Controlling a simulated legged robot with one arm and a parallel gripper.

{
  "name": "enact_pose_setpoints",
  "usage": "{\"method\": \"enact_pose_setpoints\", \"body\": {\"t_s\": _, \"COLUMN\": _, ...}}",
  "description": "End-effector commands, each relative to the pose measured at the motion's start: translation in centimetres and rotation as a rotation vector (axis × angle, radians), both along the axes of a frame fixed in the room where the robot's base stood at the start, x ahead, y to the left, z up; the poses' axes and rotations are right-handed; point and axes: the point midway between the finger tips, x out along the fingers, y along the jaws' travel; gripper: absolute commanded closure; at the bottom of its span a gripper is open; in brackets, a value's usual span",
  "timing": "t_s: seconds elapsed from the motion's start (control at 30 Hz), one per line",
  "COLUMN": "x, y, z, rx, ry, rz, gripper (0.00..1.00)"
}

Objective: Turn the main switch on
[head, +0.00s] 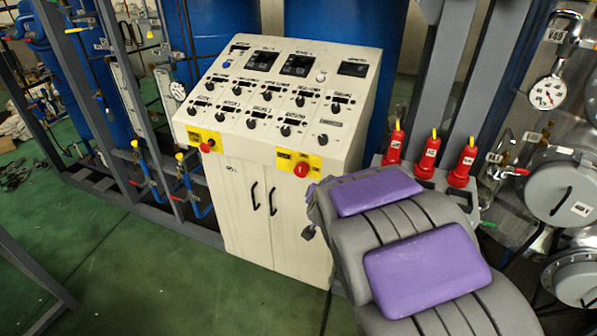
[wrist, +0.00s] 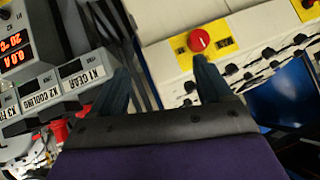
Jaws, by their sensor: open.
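The cream control cabinet (head: 228,211) stands in the middle of the head view with a sloped panel. Two red knobs sit on yellow plates along its front edge, a left one (head: 206,147) and a right one (head: 300,170). I cannot read which is the main switch. My gripper (wrist: 162,76) is open and empty in the wrist view. One red knob (wrist: 199,40) on a yellow plate shows just beyond its right fingertip, apart from the gap between the fingers. In the head view my arm hides most of the gripper, close to the right knob.
Several black knobs (head: 267,96) and dark displays (head: 300,65) cover the panel. Labelled boxes (wrist: 83,78) with lit digits fill the wrist view's left. Green floor (head: 110,270) is open at front left.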

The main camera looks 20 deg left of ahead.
Motion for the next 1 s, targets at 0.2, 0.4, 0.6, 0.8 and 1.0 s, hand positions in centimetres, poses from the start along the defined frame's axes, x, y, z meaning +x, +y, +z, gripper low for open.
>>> {"method": "enact_pose_setpoints", "body": {"t_s": 0.2, "x": 3.8, "y": 5.9, "z": -1.5, "rx": 0.006, "ry": -0.199, "rz": -0.073, "gripper": 0.22}}
{"method": "enact_pose_setpoints", "body": {"t_s": 0.4, "x": 4.6, "y": 10.1, "z": -3.3, "rx": -0.005, "ry": -0.375, "rz": -0.155, "gripper": 0.22}}
{"method": "enact_pose_setpoints", "body": {"t_s": 0.6, "x": 2.9, "y": 13.1, "z": -5.6, "rx": -0.04, "ry": -0.542, "rz": -0.242, "gripper": 0.22}}
{"method": "enact_pose_setpoints", "body": {"t_s": 0.8, "x": 0.3, "y": 14.4, "z": -7.3, "rx": -0.078, "ry": -0.667, "rz": -0.308, "gripper": 0.22}}
{"method": "enact_pose_setpoints", "body": {"t_s": 1.0, "x": -0.8, "y": 14.4, "z": -7.9, "rx": -0.097, "ry": -0.713, "rz": -0.337, "gripper": 0.22}}
